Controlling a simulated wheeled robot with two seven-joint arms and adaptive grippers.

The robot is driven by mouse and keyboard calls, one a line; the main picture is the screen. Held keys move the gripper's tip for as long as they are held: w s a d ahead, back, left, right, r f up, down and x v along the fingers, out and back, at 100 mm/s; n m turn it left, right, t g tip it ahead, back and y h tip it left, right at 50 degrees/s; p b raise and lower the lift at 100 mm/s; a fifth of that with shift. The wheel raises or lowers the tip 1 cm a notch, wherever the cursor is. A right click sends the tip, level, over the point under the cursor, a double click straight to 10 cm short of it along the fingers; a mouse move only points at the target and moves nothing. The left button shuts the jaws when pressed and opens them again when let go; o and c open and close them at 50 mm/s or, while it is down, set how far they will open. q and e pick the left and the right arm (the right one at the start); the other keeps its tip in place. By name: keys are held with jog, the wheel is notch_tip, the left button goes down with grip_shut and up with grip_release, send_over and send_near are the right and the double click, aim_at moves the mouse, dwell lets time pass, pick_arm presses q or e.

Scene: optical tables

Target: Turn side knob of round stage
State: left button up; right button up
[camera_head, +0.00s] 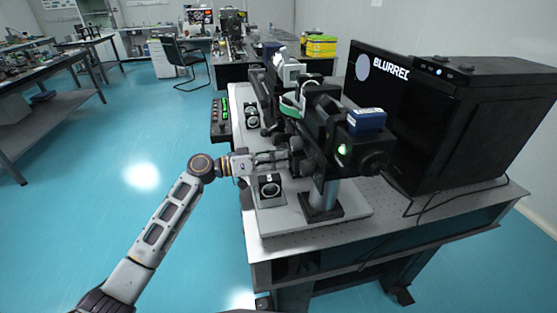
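My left gripper (282,161) reaches in from the left to the side of a black microscope-like instrument (322,135) on the optical table. Its fingertips are small and dark against the instrument's dark parts. I cannot tell whether they are open or shut, or touching anything. The round stage and its side knob cannot be made out clearly; they may be among the dark parts around the fingertips. My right gripper is not in view.
The instrument stands on a pale base plate (272,222) on the optical table (425,222). A large black box (475,120) stands to the right. A small square mount (269,187) sits just below my gripper. Open blue floor lies left.

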pick_arm(q)
jog(key=shift+o, duration=1.4)
jog(key=shift+v, duration=6)
jog(key=shift+a, duration=0.15)
